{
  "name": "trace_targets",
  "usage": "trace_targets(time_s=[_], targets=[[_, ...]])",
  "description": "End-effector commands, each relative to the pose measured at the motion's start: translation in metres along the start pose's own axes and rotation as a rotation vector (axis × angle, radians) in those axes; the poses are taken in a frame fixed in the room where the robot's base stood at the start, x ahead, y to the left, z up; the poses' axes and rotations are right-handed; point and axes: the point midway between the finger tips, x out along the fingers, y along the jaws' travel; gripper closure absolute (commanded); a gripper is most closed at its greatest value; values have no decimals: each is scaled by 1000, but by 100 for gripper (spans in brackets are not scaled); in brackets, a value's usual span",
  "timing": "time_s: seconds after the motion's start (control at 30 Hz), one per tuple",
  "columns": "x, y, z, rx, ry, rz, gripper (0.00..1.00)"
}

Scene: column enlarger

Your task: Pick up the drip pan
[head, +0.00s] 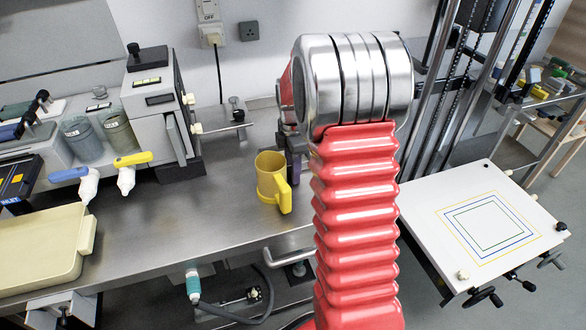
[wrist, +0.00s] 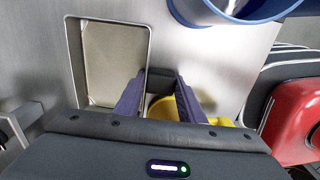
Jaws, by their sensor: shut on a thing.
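The drip pan (wrist: 108,60) shows in the wrist view as a shallow rectangle with a beige inside and a thin metallic rim, over the steel surface. A dark grip block (wrist: 160,79) sits at its right edge. My gripper (wrist: 161,82) has its two purple fingers on either side of this block and is shut on it. The near end of the pan is hidden behind my gripper. I cannot tell whether the pan rests on the surface or is clear of it. In the head view my red arm hides the pan and most of my gripper.
A yellow mug (head: 271,178) stands on the steel bench (head: 205,222), close to my gripper. A blue round-rimmed thing (wrist: 232,12) is near the pan in the wrist view. A cream tray (head: 38,258) lies left; the white easel board (head: 480,225) is right. Bench is clear left of the mug.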

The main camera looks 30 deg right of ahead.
Motion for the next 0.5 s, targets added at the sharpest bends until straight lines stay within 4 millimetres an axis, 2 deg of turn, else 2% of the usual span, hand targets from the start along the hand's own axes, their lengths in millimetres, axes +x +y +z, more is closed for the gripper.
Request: trace_targets(time_s=[0.23,0.27,0.5], targets=[[2,0,0,0,0,1,96],[2,0,0,0,0,0,62],[1,0,0,0,0,0,46]])
